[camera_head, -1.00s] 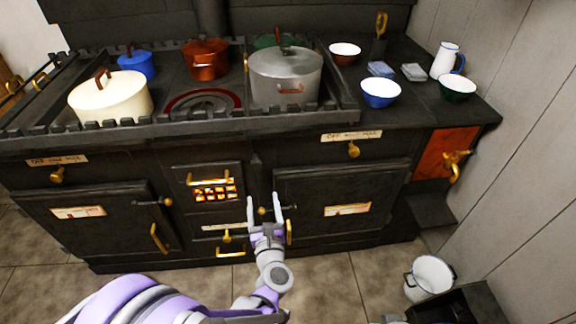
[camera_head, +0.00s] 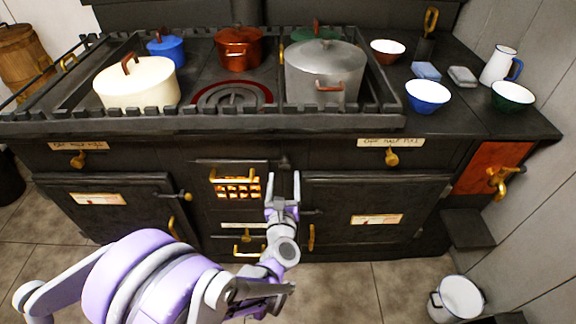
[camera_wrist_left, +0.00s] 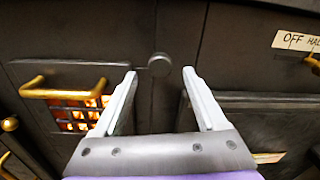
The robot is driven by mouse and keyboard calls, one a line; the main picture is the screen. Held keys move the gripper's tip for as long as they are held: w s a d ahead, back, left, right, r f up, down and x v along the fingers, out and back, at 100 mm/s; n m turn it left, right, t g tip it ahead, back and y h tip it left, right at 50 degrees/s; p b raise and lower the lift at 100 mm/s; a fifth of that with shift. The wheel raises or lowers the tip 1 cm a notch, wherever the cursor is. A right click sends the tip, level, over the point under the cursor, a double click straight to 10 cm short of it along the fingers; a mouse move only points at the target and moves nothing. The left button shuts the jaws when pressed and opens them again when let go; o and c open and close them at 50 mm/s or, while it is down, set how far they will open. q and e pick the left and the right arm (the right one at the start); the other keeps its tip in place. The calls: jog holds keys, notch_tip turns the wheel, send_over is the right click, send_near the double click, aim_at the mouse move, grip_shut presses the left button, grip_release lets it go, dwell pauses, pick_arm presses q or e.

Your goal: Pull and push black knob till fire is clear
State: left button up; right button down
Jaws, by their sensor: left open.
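A round black knob (camera_head: 284,161) sits on the dark stove front, just right of the fire grate. It also shows in the left wrist view (camera_wrist_left: 160,65), beyond and between the two fingers. My left gripper (camera_head: 282,180) is open and empty, with its fingertips just below the knob in the head view. In the left wrist view the left gripper (camera_wrist_left: 160,82) points at the knob, and its fingers look apart from it. Fire (camera_head: 237,188) glows orange behind the grate, and it also shows in the left wrist view (camera_wrist_left: 80,115). My right gripper is not in view.
A brass bar handle (camera_head: 234,179) crosses the grate. Oven doors with brass handles flank it. Pots, including a cream pot (camera_head: 138,84) and a grey pot (camera_head: 325,66), stand on the stovetop. A white bucket (camera_head: 457,299) stands on the floor at right.

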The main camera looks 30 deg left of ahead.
aim_at(285, 168)
pick_arm(q)
jog(key=x, duration=0.6)
grip_shut()
dwell(0.3)
jog(key=shift+d, duration=0.1)
dwell(0.9)
